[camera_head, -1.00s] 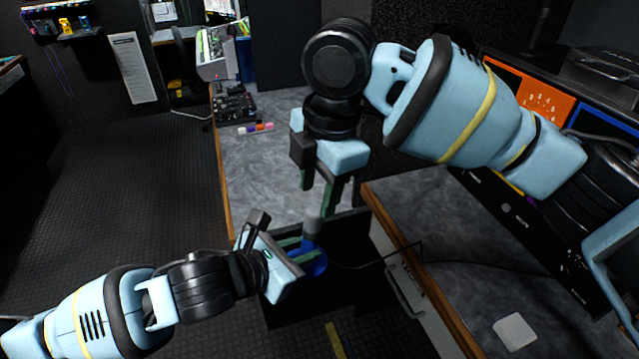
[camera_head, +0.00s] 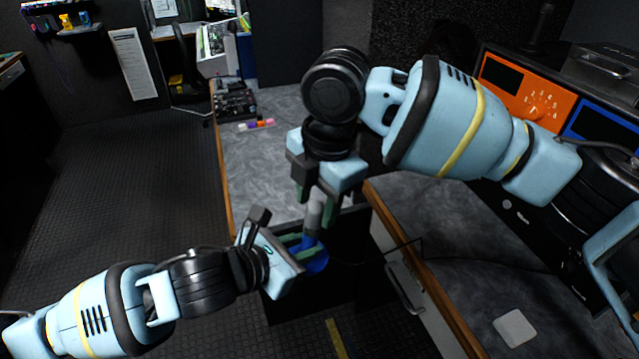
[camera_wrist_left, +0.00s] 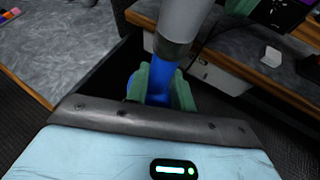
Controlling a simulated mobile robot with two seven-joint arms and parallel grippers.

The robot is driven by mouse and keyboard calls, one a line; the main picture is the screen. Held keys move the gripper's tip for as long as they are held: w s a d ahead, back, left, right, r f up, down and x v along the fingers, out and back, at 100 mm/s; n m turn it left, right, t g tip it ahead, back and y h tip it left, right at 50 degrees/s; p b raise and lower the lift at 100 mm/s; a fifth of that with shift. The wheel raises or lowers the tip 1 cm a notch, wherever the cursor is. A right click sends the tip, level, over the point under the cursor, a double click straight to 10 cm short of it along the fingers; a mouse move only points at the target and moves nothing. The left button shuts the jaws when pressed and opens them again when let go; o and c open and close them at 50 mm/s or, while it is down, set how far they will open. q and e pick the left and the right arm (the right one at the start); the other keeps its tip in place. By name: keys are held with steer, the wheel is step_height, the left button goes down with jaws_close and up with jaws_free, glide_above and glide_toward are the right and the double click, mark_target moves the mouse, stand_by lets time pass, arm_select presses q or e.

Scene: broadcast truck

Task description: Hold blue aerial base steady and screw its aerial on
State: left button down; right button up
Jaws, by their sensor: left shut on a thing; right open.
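The blue aerial base (camera_head: 318,263) has a round foot and a blue post, which also shows in the left wrist view (camera_wrist_left: 159,82). A grey cylinder, seemingly the aerial (camera_head: 314,214), stands upright on the post; it rises to the top edge of the left wrist view (camera_wrist_left: 183,28). How tightly it is seated I cannot tell. My left gripper (camera_head: 308,248) is shut on the blue post from the left, its green fingers (camera_wrist_left: 162,88) on either side. My right gripper (camera_head: 316,208) points down from above, open, with its fingers beside the grey cylinder.
Below the base is a dark open space. A grey worktop (camera_head: 262,170) with wooden edging lies behind, with small coloured blocks (camera_head: 256,124) on it. A right-hand counter (camera_head: 450,240) carries rack units and a white pad (camera_head: 515,328). A thin dark cable (camera_head: 385,258) runs nearby.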

mark_target(314, 218)
arm_select(q)
steer(key=shift+r, duration=0.1)
arm_select(e)
steer(key=shift+a+f, duration=0.15)
steer(key=shift+f, duration=0.85)
steer(key=shift+a+f, duration=0.1)
steer(key=shift+f, duration=0.9)
jaws_close()
steer(key=shift+o, duration=0.8)
jaws_free()
steer(key=r, duration=0.4)
steer(key=d+r, duration=0.1)
steer(key=r, duration=0.7)
steer(key=shift+s+d, duration=0.1)
steer(key=shift+d, duration=0.15)
steer(key=shift+f, duration=0.1)
